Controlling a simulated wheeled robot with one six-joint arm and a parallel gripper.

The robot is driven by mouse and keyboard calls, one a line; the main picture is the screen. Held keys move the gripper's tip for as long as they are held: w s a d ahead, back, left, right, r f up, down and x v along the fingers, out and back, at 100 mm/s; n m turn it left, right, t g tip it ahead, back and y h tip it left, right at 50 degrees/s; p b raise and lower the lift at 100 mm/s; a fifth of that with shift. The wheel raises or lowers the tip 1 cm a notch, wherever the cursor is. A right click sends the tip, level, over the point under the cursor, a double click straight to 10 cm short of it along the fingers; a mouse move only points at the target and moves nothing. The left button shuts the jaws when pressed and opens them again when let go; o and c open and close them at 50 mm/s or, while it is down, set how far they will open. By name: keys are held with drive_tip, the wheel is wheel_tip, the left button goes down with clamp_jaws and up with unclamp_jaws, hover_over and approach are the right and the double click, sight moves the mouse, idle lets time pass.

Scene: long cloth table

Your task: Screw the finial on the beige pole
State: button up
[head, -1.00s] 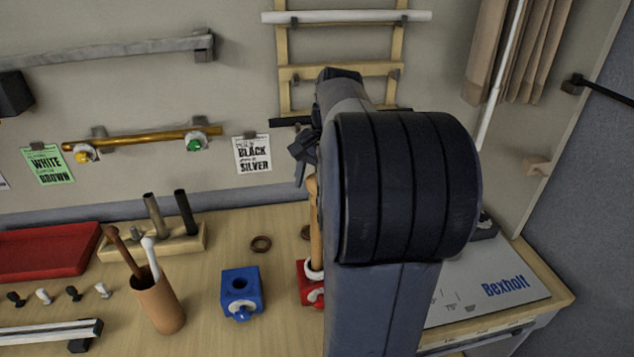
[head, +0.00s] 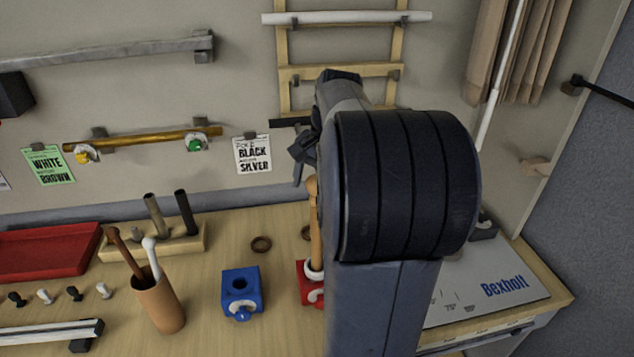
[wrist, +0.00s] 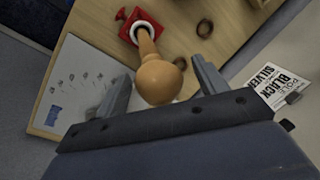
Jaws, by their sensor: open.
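The beige pole (head: 315,235) stands upright in a red clamp block (head: 305,284), partly hidden behind my arm in the head view. In the wrist view the pole (wrist: 146,43) rises toward the camera from the red block (wrist: 124,17). A round, light-wood finial (wrist: 158,82) sits at the pole's near end; I cannot tell how tightly it is joined. My gripper (wrist: 160,70) is open, with one finger on each side of the finial and visible gaps between. In the head view my gripper (head: 301,155) is partly hidden by my arm.
A blue clamp block (head: 241,291) stands left of the red one, with a brown ring (head: 261,244) behind it. A brown cup (head: 158,305) holds two rods. A rack (head: 180,238) and a red tray (head: 45,252) are farther left. A Bexholt board (head: 490,285) lies right.

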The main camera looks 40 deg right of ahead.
drive_tip(key=n+p, duration=0.1)
drive_tip(key=n, duration=0.1)
drive_tip(key=shift+r+n+p, duration=0.15)
drive_tip(key=shift+n+p, duration=0.15)
drive_tip(key=shift+n, duration=0.1)
drive_tip(key=n, duration=0.3)
drive_tip(key=shift+g+y+p, duration=0.3)
drive_tip(key=shift+y+p, duration=0.05)
drive_tip(key=shift+y, duration=0.05)
drive_tip(key=n+g, duration=0.1)
drive_tip(key=n, duration=0.3)
drive_tip(key=shift+n, duration=0.4)
drive_tip(key=n, duration=0.4)
drive_tip(key=shift+g, duration=0.4)
drive_tip(key=shift+c, duration=0.5)
